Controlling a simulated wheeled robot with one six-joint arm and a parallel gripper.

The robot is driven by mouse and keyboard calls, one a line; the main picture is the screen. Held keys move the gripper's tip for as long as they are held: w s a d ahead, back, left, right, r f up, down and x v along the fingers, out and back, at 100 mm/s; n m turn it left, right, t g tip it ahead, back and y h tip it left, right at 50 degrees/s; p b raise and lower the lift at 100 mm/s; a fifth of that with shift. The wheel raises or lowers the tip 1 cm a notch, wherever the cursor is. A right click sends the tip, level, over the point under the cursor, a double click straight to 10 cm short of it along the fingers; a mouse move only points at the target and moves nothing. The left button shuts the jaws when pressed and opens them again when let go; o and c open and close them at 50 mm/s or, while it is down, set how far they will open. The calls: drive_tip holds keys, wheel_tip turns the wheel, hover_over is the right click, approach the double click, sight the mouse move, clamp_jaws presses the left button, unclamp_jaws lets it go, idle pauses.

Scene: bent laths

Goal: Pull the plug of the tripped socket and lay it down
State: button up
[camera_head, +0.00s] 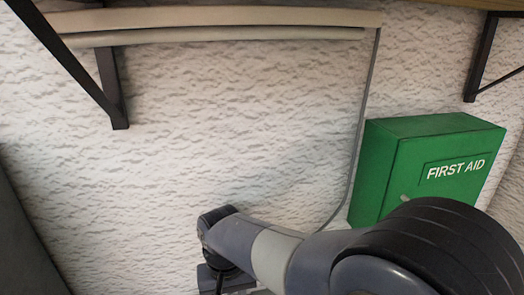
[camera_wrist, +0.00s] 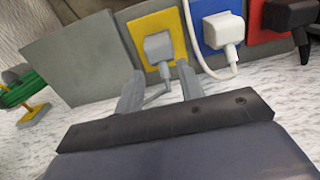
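In the wrist view a grey plug (camera_wrist: 158,46) sits in a yellow socket (camera_wrist: 140,28), its grey cord hanging down. A white plug (camera_wrist: 222,29) with a white cord sits in a blue socket (camera_wrist: 208,9). A black plug (camera_wrist: 290,14) sits in a red socket (camera_wrist: 259,35) at the right edge. I cannot tell which socket is tripped. My gripper (camera_wrist: 158,72) is open, its two fingers apart just short of the grey plug, which shows between them. The cord passes between the fingers. In the head view my arm hides the sockets and gripper.
A plain grey panel (camera_wrist: 80,57) is left of the yellow socket. A green and yellow object (camera_wrist: 20,92) lies at the far left on a whitish surface (camera_wrist: 70,122). In the head view a green first aid box (camera_head: 445,165) and a shelf bracket (camera_head: 112,85) are on the wall.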

drive_tip(key=o, duration=0.5)
drive_tip(key=shift+c, duration=0.2)
drive_tip(key=o, duration=0.4)
drive_tip(key=shift+f+b, duration=0.75)
drive_tip(key=shift+f, duration=0.15)
drive_tip(key=shift+o, duration=0.9)
wheel_tip(320, 180, down, 7)
drive_tip(key=b, duration=0.5)
drive_tip(key=shift+f, duration=0.15)
drive_tip(key=shift+c, duration=0.3)
clamp_jaws()
drive_tip(key=shift+r+p, duration=2.4)
drive_tip(key=shift+r, duration=0.7)
